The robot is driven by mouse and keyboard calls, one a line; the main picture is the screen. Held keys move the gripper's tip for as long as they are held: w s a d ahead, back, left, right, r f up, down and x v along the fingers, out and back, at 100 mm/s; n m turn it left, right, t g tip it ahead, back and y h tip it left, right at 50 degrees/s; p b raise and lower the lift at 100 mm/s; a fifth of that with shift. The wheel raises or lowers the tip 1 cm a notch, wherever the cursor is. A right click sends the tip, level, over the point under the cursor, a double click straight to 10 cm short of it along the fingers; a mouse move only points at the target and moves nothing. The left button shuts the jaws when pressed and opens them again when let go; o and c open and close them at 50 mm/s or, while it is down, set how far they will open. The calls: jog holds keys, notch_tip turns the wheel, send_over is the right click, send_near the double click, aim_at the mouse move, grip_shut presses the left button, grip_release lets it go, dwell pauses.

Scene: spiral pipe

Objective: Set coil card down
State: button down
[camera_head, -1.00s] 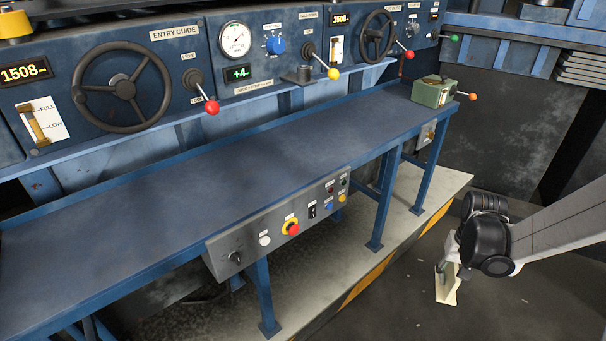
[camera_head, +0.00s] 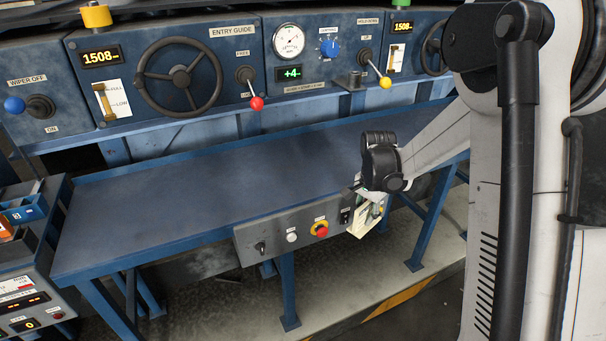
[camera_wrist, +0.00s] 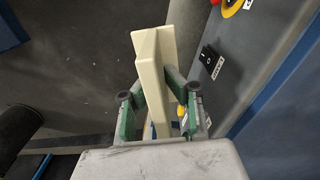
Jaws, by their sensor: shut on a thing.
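The coil card (camera_head: 363,218) is a cream, folded-looking piece. It hangs below my gripper (camera_head: 368,195) in the head view, in front of the control panel on the bench's front edge. In the wrist view the card (camera_wrist: 158,75) stands between the green-lined fingers of my gripper (camera_wrist: 160,112), which are shut on it. Its printed face cannot be read. The blue bench top (camera_head: 200,190) is behind and to the left of the gripper, with nothing lying on its visible part.
The front panel (camera_head: 270,238) carries a red emergency button (camera_head: 320,229), knobs and switches. Behind the bench, handwheels (camera_head: 180,77) and levers with red (camera_head: 257,103) and yellow (camera_head: 385,83) knobs stick out. A cabinet with trays (camera_head: 25,215) stands at the left.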

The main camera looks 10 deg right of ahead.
jog(key=w+d+r+m+p, duration=0.2)
jog(key=w+d+r+m, duration=0.3)
jog(key=d+r+m, duration=1.05)
jog(key=shift+m, duration=0.95)
jog(key=w+d+f+p, duration=0.1)
jog(key=w, duration=0.4)
jog(key=w+d+f+p, duration=0.1)
jog(key=w, duration=0.5)
jog(key=w+d+f+p, duration=0.1)
jog(key=w, duration=0.5)
jog(key=shift+w+d+f, duration=0.2)
jog(key=shift+d+f, duration=0.05)
jog(key=shift+f, duration=0.05)
jog(key=shift+f+p, duration=0.35)
jog(key=shift+f, duration=1.45)
jog(key=shift+f, duration=0.1)
jog(key=c, duration=2.2)
grip_release()
jog(key=shift+f, duration=0.1)
jog(key=shift+c, duration=0.2)
jog(key=o, duration=0.5)
jog(key=shift+c, duration=0.2)
